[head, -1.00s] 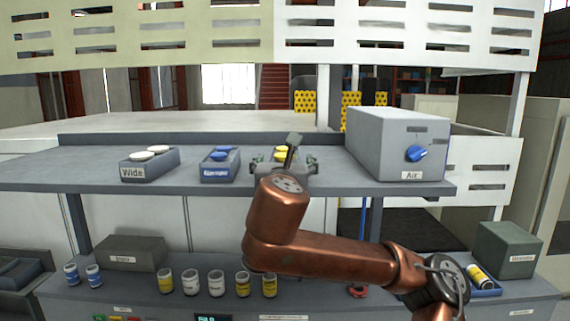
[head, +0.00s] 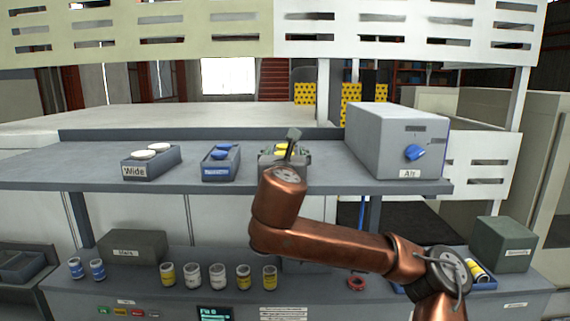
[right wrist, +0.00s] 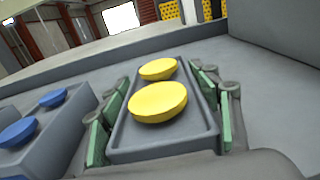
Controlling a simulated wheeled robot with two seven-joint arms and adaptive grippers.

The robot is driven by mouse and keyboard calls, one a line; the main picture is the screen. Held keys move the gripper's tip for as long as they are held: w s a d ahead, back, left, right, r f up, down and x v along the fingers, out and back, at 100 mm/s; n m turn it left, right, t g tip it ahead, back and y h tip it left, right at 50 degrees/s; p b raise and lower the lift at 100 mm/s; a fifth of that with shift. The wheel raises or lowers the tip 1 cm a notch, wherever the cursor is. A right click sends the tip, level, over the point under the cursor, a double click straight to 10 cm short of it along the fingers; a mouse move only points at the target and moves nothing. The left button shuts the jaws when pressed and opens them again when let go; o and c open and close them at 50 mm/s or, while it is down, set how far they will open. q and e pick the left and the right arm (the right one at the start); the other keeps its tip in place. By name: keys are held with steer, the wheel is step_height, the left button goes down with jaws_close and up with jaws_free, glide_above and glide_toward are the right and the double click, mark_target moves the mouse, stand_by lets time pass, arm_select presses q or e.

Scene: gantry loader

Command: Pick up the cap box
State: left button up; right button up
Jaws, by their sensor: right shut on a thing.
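A grey cap box with two yellow caps (right wrist: 163,150) fills the middle of the right wrist view. My right gripper (head: 284,157) is at this box on the upper shelf, and its green finger pads stand along the box's two sides, shut on it. In the head view the gripper and wrist hide most of the box; a yellow cap (head: 282,149) shows. I cannot tell whether the box is clear of the shelf. To its left stand a box of blue caps (head: 221,174) and a box of white caps labelled "Wide" (head: 150,170). My left gripper is not in view.
A large grey box labelled "Air" with a blue knob (head: 397,142) stands close right of the gripper on the shelf (head: 330,177). Below, several yellow and white cans (head: 217,276) line the lower bench, with two blue-labelled cans (head: 86,269) at the left.

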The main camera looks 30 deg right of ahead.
steer(key=c, duration=0.5)
steer(key=shift+c, duration=0.4)
steer(key=shift+r, duration=0.2)
